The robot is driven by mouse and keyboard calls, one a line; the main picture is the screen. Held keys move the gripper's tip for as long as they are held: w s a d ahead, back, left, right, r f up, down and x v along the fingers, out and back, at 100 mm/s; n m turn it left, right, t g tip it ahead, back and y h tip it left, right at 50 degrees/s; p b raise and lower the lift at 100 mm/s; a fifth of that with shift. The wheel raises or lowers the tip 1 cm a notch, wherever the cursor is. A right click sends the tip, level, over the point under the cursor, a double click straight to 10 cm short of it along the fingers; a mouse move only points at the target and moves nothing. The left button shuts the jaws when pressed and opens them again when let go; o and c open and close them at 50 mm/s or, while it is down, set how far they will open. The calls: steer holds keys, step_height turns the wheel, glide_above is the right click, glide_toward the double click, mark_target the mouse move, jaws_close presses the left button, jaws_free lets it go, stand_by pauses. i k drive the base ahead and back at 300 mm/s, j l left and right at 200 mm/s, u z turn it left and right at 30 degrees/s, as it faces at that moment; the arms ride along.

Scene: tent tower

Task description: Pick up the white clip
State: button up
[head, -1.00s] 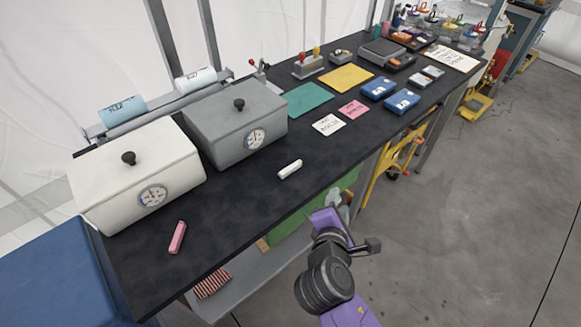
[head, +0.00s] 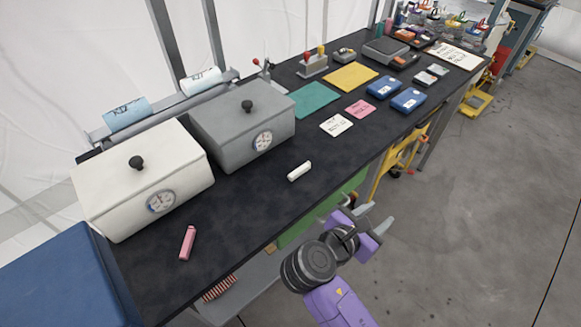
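The white clip (head: 299,171) is a small white bar lying on the black tabletop, in front of the grey lidded box, near the table's front edge. My gripper (head: 373,219) is at the lower middle right, off the front edge of the table. It is to the right of the white clip and clearly apart from it. Its two grey fingers are spread with a gap between them, and nothing shows in the gap.
A pink clip (head: 187,243) lies at the near left of the black table (head: 265,205). A white lidded box (head: 130,190) and a grey lidded box (head: 230,115) stand behind. Cards and blue cases (head: 408,99) lie farther right. The tabletop around the white clip is clear.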

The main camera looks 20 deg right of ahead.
mark_target(299, 172)
steer(key=i+j, duration=0.3)
steer(key=j, duration=0.15)
steer(key=i+j, duration=0.3)
steer(key=j, duration=0.1)
